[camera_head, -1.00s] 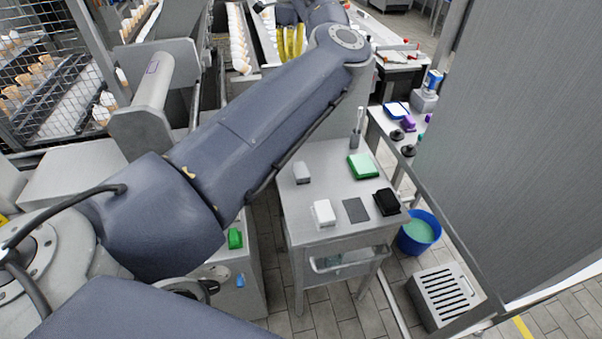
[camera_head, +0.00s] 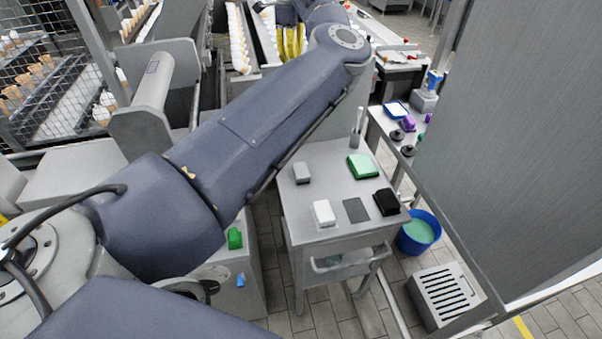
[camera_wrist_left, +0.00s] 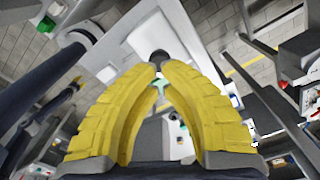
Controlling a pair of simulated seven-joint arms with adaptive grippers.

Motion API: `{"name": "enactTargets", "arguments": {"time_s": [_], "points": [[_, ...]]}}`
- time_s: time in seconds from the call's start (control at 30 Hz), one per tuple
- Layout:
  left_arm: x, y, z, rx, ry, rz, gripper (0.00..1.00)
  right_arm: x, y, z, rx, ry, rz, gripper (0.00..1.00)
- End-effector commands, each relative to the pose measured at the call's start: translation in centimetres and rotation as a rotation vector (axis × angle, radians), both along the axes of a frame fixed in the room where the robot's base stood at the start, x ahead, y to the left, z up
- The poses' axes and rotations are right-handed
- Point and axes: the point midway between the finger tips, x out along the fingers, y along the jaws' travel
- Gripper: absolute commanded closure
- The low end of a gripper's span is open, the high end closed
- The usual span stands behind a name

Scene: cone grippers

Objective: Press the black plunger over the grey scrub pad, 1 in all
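A flat dark grey square, seemingly the grey scrub pad (camera_head: 355,209), lies on the small metal table, between a white block and a black block (camera_head: 386,202). I cannot tell which part is the black plunger; small black knobs (camera_head: 397,136) also stand on the side shelf at right. My left gripper (camera_head: 291,57) has yellow fingers and is beyond the table, far from the pad. In the left wrist view its fingertips (camera_wrist_left: 160,68) come close together near a dark round thing (camera_wrist_left: 159,56); I cannot tell whether they grip it. My right gripper is out of view.
A large grey panel (camera_head: 520,150) closes off the right.

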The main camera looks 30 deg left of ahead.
Motion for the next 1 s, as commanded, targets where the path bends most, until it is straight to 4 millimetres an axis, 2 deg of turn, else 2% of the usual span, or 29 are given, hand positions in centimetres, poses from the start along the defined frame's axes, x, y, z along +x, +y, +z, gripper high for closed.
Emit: {"name": "enactTargets", "arguments": {"time_s": [1.0], "points": [[0.0, 0.0, -2.5, 0.000, 0.000, 0.000, 1.00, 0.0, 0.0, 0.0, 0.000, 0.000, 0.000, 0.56]]}}
